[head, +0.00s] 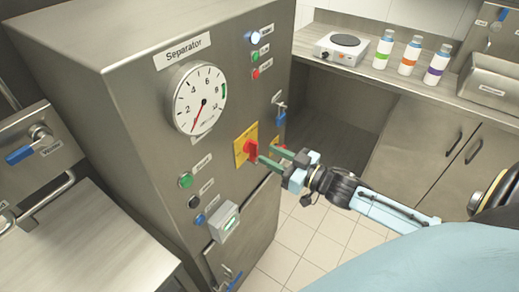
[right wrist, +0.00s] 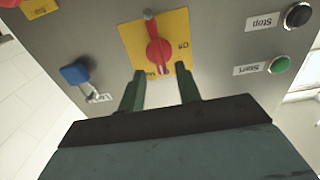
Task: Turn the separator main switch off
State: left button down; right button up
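The separator main switch (head: 252,149) is a red rotary handle on a yellow plate (head: 239,154), on the front of the steel Separator cabinet. In the head view the handle stands roughly upright. In the right wrist view the red handle (right wrist: 157,50) points down toward the fingers, with small labels that are hard to read. My right gripper (head: 265,155) is open in front of the plate. In the right wrist view its two green fingertips (right wrist: 161,73) lie either side of the handle's lower end; contact cannot be told. My left gripper is not in view.
A round gauge (head: 200,97) sits above the switch. A counter with a hot plate (head: 341,46) and bottles (head: 409,57) stands behind.

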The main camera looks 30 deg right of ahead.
aim_at(258, 149)
jog(key=shift+x, duration=2.25)
grip_shut()
